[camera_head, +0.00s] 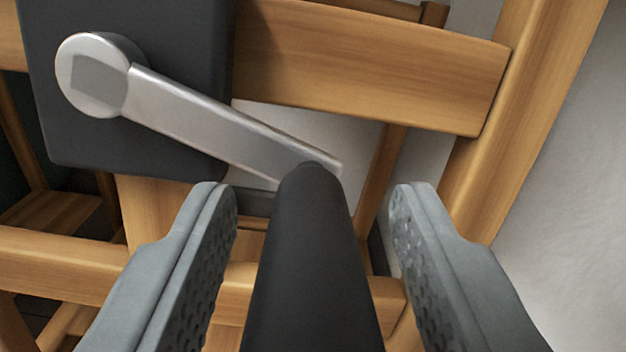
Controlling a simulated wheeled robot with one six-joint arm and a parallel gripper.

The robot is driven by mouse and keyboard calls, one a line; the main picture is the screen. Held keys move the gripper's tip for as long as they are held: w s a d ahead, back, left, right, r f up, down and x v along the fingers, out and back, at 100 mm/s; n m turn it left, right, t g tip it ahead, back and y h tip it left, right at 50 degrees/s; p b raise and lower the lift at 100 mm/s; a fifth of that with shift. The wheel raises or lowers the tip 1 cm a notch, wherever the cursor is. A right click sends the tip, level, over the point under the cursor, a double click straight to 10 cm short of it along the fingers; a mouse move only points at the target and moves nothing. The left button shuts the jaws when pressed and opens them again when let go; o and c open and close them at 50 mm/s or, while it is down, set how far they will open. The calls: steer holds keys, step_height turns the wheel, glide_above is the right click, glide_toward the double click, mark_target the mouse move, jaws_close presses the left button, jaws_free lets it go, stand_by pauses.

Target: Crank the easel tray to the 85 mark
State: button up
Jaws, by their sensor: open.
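The easel's crank has a silver arm (225,120) that runs from a round hub (92,75) at the upper left down to the right. A black handle (315,265) sticks out from the arm's end toward the camera. The hub sits on a dark grey gearbox plate (185,45). My gripper (313,205) is open, with one finger on each side of the black handle. Gaps show between the handle and both fingers, so I see no contact. The easel tray and the scale with the 85 mark cannot be made out in this view.
The wooden easel frame fills the background, with a crossbar (370,65) at the top, a slanted post (535,100) on the right and a lower rail (60,262). A pale wall (575,215) is at the far right.

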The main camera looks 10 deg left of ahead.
steer(key=shift+w, duration=0.1)
jaws_close()
steer(key=shift+f, duration=0.1)
steer(key=shift+s+a+f+m+h, duration=0.15)
steer(key=shift+a+f+m, duration=0.1)
steer(key=shift+f+m, duration=0.45)
steer(key=shift+s+a+f+m+h, duration=0.15)
steer(key=shift+a+f+m, duration=0.15)
steer(key=shift+m, duration=0.7)
steer(key=s+a+f+m+h, duration=0.2)
steer(key=s+a+f+m, duration=0.15)
steer(key=a+m, duration=0.85)
steer(key=shift+s+a+r+m+g, duration=0.15)
steer(key=shift+a+r+m+g, duration=0.3)
steer(key=shift+m, duration=1.35)
steer(key=shift+s+a+r+m+g, duration=0.15)
steer(key=shift+a+r+m, duration=0.55)
steer(key=shift+m, duration=1.1)
steer(key=shift+s+a+r+m+g, duration=0.25)
steer(key=shift+r+m, duration=0.6)
steer(key=shift+m, duration=0.95)
